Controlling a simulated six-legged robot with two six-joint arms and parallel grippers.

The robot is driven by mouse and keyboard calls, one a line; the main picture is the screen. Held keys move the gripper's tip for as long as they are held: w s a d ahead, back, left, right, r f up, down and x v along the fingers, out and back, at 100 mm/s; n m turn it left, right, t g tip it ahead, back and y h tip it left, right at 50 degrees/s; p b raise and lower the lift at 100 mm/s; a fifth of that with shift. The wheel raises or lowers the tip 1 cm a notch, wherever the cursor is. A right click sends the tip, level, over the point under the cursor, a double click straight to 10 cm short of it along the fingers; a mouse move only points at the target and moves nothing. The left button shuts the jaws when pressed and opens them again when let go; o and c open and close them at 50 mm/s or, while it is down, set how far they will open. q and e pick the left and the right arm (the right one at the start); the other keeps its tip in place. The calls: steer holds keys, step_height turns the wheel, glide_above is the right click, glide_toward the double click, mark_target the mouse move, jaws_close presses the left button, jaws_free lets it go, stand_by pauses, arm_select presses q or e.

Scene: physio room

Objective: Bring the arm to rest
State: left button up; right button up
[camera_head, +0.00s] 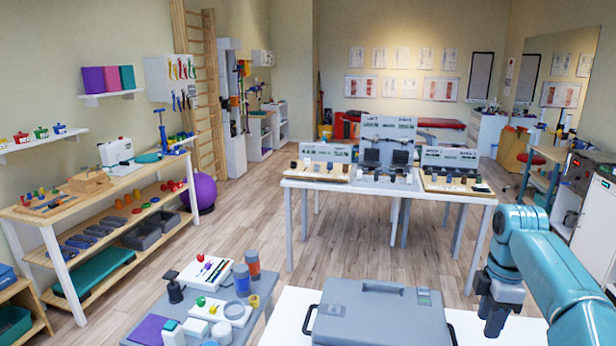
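My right arm comes in from the right edge, teal, bent at a joint with its end hanging down. My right gripper (492,322) is dark and points downward at the lower right, just right of a grey case (378,316) and over the white table top (290,325). I see no object held in it, but its fingers are too dark and close together to tell open from shut. My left arm and gripper are not in view.
A grey table (262,292) with bottles, cups and a tray stands left of the case. A white table (400,189) with display boards stands ahead. A wooden shelf bench (60,212) lines the left wall. Wooden floor (350,245) is free between them.

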steer(key=s+a+f+m+y, duration=0.1)
steer(key=a+f+m, duration=0.1)
steer(key=a+f, duration=0.5)
steer(key=s+a+f+m+y, duration=0.1)
steer(key=a+f+m, duration=0.1)
steer(key=f, duration=0.9)
steer(key=s+a+f+m, duration=0.1)
steer(key=a+f+m, duration=0.1)
steer(key=a+f, duration=0.5)
steer(key=s+a+f+m+y, duration=0.2)
steer(key=s+a+f+m, duration=0.15)
steer(key=s+f, duration=0.6)
steer(key=s+a+f+m, duration=0.1)
steer(key=s+m, duration=0.3)
steer(key=s, duration=0.4)
steer(key=s+a+f+m, duration=0.1)
steer(key=s+a+m, duration=0.2)
steer(key=s, duration=0.5)
steer(key=shift+f+m, duration=0.35)
